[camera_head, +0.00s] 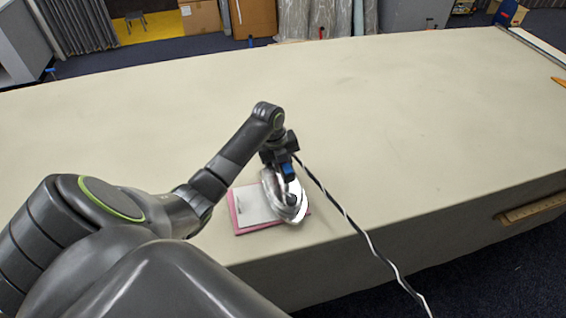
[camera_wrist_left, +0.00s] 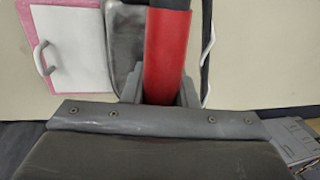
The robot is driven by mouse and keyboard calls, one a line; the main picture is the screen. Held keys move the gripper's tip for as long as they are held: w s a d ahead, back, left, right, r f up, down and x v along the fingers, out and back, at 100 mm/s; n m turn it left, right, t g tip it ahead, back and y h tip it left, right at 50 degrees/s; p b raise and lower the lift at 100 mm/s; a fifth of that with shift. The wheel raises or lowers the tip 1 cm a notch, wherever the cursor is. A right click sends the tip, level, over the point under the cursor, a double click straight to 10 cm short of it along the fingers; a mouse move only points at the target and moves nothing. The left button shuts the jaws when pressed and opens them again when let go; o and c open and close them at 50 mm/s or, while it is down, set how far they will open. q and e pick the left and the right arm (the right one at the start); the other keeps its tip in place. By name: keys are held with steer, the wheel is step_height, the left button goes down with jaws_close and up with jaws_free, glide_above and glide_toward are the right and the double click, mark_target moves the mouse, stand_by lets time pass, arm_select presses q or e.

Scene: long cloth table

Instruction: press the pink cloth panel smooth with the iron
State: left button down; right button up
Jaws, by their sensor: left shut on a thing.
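The pink cloth panel (camera_head: 237,222) lies near the table's front edge. A flat white piece with a small handle (camera_head: 256,207) covers most of it, leaving pink edges showing; both also appear in the left wrist view, the panel (camera_wrist_left: 35,32) under the white piece (camera_wrist_left: 80,55). The silver iron (camera_head: 296,211) is over the panel's right part; its grey body shows in the left wrist view (camera_wrist_left: 125,45). I cannot tell whether its sole touches. My left gripper (camera_head: 283,165) is above the iron, shut on its handle, which looks red in the left wrist view (camera_wrist_left: 166,55).
A black-and-white cord (camera_head: 350,222) runs from the iron over the table's front edge to the lower right.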

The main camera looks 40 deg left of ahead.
arm_select(q)
steer(key=shift+w+f+b, duration=0.1)
steer(key=shift+f+b, duration=0.3)
steer(key=shift+f, duration=0.1)
stand_by(0.5)
steer(key=shift+s+d+f, duration=0.1)
steer(key=shift+s+f, duration=0.2)
stand_by(1.5)
steer(key=shift+w+r+p, duration=0.15)
steer(key=shift+r+p, duration=0.1)
steer(key=shift+r, duration=0.45)
steer(key=shift+w+r+p, duration=0.1)
steer(key=shift+r+p, duration=0.15)
steer(key=shift+r, duration=2.75)
steer(key=shift+r, duration=3)
